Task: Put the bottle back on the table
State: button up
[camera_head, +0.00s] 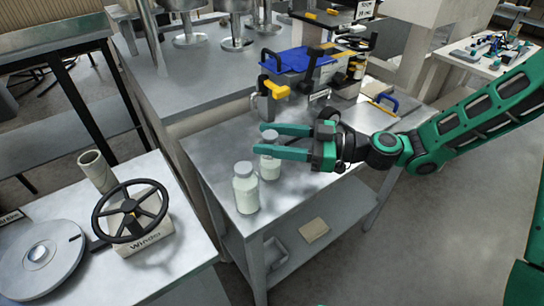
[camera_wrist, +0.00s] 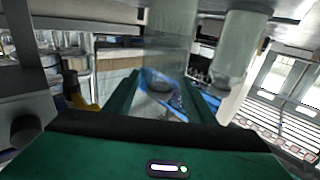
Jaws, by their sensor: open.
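Two pale, translucent capped bottles stand upright on the metal table (camera_head: 215,150) in the head view. The nearer-left bottle (camera_head: 246,191) stands apart from my gripper, near the table's left edge. My gripper (camera_head: 257,142) is open, reaching in from the right, with its green fingers on either side of the upper part of the other bottle (camera_head: 270,166). That bottle's base appears to rest on the table. In the wrist view the scene is turned over: one bottle (camera_wrist: 172,20) is ahead between the fingers, and another (camera_wrist: 240,50) is to its right. Finger contact cannot be made out.
A machine with a blue tray (camera_head: 295,60) and yellow part stands at the table's back. A clipboard-like item (camera_head: 384,103) lies at right. A bench at left holds a handwheel (camera_head: 130,210), a cardboard tube (camera_head: 97,170) and a round disc (camera_head: 40,258).

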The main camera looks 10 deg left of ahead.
jog(key=a, duration=0.4)
jog(key=shift+s+f, duration=0.15)
jog(key=shift+f, duration=0.05)
jog(key=shift+c, duration=0.3)
grip_shut()
jog(key=shift+r, duration=0.1)
